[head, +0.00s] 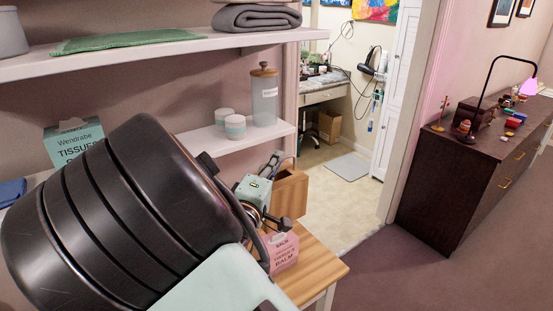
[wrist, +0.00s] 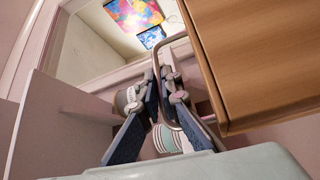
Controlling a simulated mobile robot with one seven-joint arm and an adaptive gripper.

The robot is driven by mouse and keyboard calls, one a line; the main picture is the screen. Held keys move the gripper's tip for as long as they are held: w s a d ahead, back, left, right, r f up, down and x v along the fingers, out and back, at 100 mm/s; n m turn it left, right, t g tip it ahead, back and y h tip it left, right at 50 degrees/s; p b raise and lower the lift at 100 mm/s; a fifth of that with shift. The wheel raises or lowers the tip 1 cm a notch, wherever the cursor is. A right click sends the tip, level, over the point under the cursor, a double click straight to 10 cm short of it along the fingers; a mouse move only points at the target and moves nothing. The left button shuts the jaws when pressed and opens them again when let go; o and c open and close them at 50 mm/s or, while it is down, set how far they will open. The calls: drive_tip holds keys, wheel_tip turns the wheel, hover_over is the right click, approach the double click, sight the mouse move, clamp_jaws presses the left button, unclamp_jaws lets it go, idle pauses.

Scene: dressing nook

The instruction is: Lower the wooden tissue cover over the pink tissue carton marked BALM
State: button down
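The wooden tissue cover (head: 291,194) is beside my gripper (head: 272,163) in the head view, above and behind the pink carton in the picture. Its plain wooden side (wrist: 255,62) fills the upper right of the wrist view. A thin grey handle loop stands out from the cover, and my gripper's fingertips (wrist: 164,78) close around its bar. The pink tissue carton marked BALM (head: 285,253) stands on the wooden table, partly hidden by my arm. The gap between cover and carton cannot be judged.
A teal tissue carton (head: 75,143) stands at left behind my arm. Striped jars (head: 235,127) and a lidded glass canister (head: 265,100) stand on the low shelf (head: 203,142). The small wooden table (head: 318,264) has bare room at its right. A dark dresser (head: 462,178) is far right.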

sight(282, 169)
drive_tip(key=shift+f+b, duration=1.6)
drive_tip(key=shift+f, duration=1.25)
drive_tip(key=shift+p, duration=1)
